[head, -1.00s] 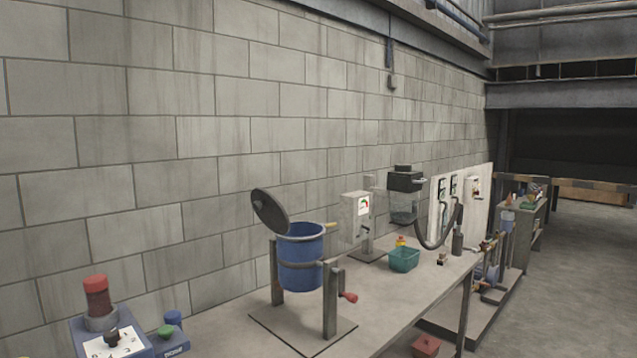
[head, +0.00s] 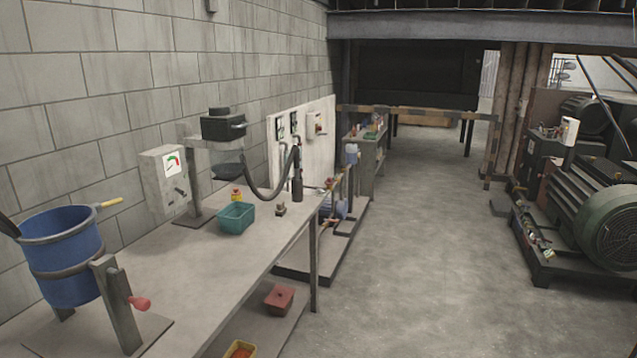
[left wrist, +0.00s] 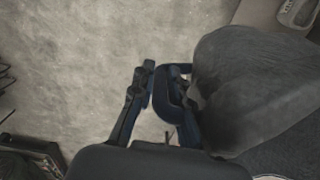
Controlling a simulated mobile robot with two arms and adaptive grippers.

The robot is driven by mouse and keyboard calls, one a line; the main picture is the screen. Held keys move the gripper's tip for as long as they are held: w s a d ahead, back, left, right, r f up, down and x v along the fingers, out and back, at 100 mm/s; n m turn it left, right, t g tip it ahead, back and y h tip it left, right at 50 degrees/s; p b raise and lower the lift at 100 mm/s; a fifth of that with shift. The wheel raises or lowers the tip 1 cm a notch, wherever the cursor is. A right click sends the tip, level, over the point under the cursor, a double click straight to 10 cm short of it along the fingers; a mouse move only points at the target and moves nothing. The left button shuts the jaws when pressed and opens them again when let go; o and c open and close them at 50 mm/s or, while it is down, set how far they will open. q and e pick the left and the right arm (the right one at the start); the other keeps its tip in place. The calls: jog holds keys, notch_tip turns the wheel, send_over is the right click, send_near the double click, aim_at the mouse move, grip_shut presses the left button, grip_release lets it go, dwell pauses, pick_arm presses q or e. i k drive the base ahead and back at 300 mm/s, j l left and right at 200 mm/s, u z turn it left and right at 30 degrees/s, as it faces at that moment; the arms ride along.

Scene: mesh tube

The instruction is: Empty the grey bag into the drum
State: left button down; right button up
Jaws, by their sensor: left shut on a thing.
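The blue drum (head: 66,268) stands at the lower left of the head view, upright in a grey metal stand on the bench. Its mouth is open, and its dark lid (head: 8,226) is tilted up, partly cut off by the left edge. In the left wrist view, the grey bag (left wrist: 262,85) is a large dark, rounded, soft shape at the right. My left gripper (left wrist: 158,82) is shut on the bag, which hangs beside the fingers; the exact grip point is hard to see. Neither gripper shows in the head view.
A red box (head: 279,298) sits on the lower shelf. A large motor (head: 606,215) stands at the right. The concrete floor (head: 415,250) between is clear.

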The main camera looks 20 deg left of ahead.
aim_at(60, 245)
jog(key=i, duration=0.7)
jog(key=i+u, duration=0.15)
jog(key=i, duration=0.55)
jog(key=i+l, duration=0.15)
jog(key=i, duration=0.5)
jog(key=u, duration=2.4)
jog(key=l, duration=0.1)
